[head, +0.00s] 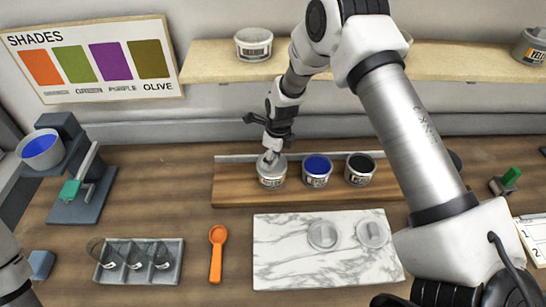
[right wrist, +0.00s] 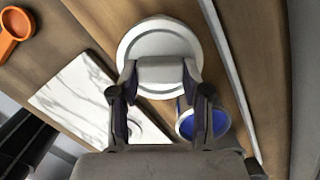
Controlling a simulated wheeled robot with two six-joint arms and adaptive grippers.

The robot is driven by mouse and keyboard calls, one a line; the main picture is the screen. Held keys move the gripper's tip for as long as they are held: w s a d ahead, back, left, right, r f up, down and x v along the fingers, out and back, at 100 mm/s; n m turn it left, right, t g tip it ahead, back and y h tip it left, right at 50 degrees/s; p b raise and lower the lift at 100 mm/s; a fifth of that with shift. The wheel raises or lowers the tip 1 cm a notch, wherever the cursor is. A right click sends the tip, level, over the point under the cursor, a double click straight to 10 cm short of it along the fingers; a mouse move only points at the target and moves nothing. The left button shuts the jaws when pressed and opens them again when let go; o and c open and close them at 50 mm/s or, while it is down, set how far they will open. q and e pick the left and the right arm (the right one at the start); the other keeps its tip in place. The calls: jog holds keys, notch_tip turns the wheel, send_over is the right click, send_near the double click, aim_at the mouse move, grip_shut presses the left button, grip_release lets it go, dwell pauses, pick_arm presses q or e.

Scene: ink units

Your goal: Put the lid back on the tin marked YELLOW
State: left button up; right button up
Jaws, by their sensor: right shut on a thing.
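My right gripper (head: 271,157) is shut on the handle of a pale grey lid, which shows large in the right wrist view (right wrist: 158,38). The lid is at the top of the left tin (head: 272,178) on the wooden board; I cannot tell whether it is fully seated. That tin's label is too small to read. Beside it stand an open tin of blue ink (head: 317,170) and an open tin of black ink (head: 360,169). Two loose lids (head: 322,235) (head: 373,234) lie on the marble slab (head: 280,265). My left gripper is out of view.
A shelf (head: 215,62) at the back holds a closed tin (head: 253,45) and one labelled yellow (head: 531,46). An orange spoon (head: 217,252), a grey tray (head: 139,262) and a stand with a blue bowl (head: 41,149) are at left. Bare table lies between them.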

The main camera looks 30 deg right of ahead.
jog(key=shift+f, duration=0.15)
dwell(0.6)
jog(key=o, duration=1.2)
jog(key=shift+o, duration=0.5)
jog(key=o, duration=0.4)
jog(key=shift+r, duration=3.55)
grip_shut()
jog(key=shift+f, duration=0.35)
